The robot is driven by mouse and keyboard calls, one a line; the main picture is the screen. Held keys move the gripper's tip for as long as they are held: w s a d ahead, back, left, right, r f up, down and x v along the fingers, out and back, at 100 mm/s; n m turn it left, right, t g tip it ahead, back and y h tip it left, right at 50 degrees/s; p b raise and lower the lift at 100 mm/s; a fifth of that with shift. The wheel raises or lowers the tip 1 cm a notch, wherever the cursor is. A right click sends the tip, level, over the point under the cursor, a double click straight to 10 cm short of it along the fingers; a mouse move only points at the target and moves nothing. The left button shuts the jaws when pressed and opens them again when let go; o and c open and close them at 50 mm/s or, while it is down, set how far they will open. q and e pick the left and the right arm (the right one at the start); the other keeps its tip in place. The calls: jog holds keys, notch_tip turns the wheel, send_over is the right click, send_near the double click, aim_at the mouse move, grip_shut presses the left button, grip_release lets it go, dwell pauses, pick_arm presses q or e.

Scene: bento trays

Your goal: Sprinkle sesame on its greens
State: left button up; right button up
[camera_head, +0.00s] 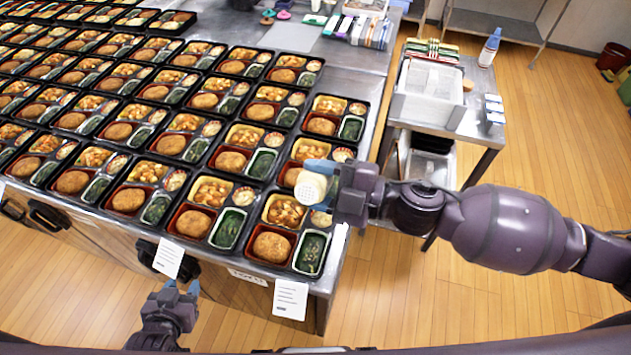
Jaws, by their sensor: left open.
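My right gripper (322,192) is shut on a pale shaker (309,188) whose dotted round end faces the camera. It holds the shaker above the bento tray at the table's front right corner. That tray's greens (311,252) are dark, with small pale specks, in the compartment at its lower right. My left gripper (182,288) is open and empty, low in front of the table's front edge.
Many similar bento trays (229,229) fill the table in close rows, each with a fried patty, greens and side dishes. Paper labels (290,299) hang on the front edge. A steel cart (440,126) with white bins and a bottle (489,47) stands at right.

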jog(key=m, duration=0.2)
jog(key=r+m, duration=0.1)
jog(key=m, duration=0.8)
jog(key=shift+r, duration=0.35)
